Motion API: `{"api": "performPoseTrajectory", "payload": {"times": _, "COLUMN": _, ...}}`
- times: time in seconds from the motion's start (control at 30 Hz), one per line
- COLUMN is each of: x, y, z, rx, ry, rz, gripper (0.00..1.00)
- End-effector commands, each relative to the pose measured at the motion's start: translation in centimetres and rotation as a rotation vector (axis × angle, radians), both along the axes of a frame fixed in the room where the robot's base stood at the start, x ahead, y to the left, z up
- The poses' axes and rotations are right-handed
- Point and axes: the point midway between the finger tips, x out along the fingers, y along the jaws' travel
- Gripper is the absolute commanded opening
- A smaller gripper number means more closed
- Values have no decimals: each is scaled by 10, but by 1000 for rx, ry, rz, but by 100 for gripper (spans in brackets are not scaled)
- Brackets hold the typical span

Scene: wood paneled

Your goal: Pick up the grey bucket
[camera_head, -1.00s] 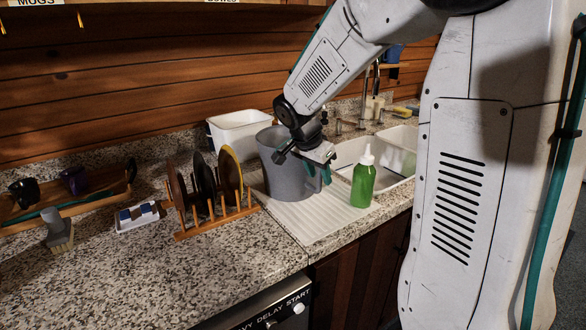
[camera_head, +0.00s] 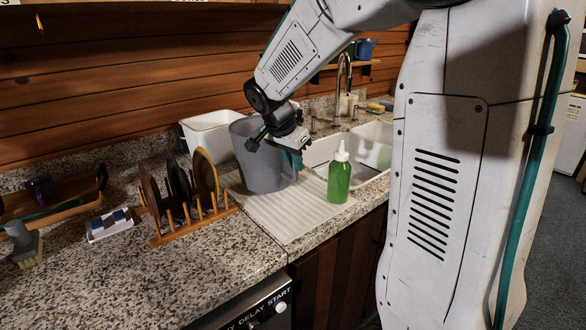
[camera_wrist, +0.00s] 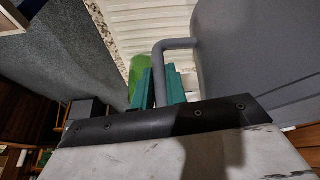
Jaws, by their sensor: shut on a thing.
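The grey bucket (camera_head: 250,165) is upright over the left part of the white ridged drainboard (camera_head: 290,215). I cannot tell whether its base touches the board. Its side fills the right of the wrist view (camera_wrist: 255,55), with a grey bent handle (camera_wrist: 165,65) reaching out from it. My gripper (camera_head: 293,158) is at the bucket's right side. In the wrist view its teal fingers (camera_wrist: 160,88) are shut on that handle.
A green bottle (camera_head: 340,180) with a white cap stands just right of the bucket. A white tub (camera_head: 205,133) is behind it. A wooden rack (camera_head: 190,225) with plates is left. The sink (camera_head: 330,150) lies behind the bottle. Front counter is clear.

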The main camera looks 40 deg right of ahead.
Motion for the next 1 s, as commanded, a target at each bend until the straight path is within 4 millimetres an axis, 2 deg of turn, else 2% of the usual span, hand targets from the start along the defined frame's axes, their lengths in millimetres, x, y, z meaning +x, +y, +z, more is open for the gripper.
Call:
{"api": "performPoseTrajectory", "payload": {"times": 0.03, "x": 1, "y": 0, "z": 10, "rx": -1, "ry": -6, "rz": -1, "gripper": 0}}
{"api": "performPoseTrajectory", "payload": {"times": 0.17, "x": -28, "y": 8, "z": 10, "rx": 0, "ry": -4, "rz": 1, "gripper": 0}}
{"api": "performPoseTrajectory", "payload": {"times": 0.4, "x": -90, "y": 25, "z": 16, "rx": -1, "ry": -4, "rz": 1, "gripper": 0}}
{"api": "performPoseTrajectory", "payload": {"times": 0.6, "x": -129, "y": 35, "z": 19, "rx": -1, "ry": -5, "rz": 0, "gripper": 0}}
{"api": "performPoseTrajectory", "payload": {"times": 0.8, "x": -149, "y": 41, "z": 21, "rx": 0, "ry": -4, "rz": -1, "gripper": 0}}
{"api": "performPoseTrajectory", "payload": {"times": 1.0, "x": -155, "y": 42, "z": 21, "rx": 0, "ry": -1, "rz": -1, "gripper": 0}}
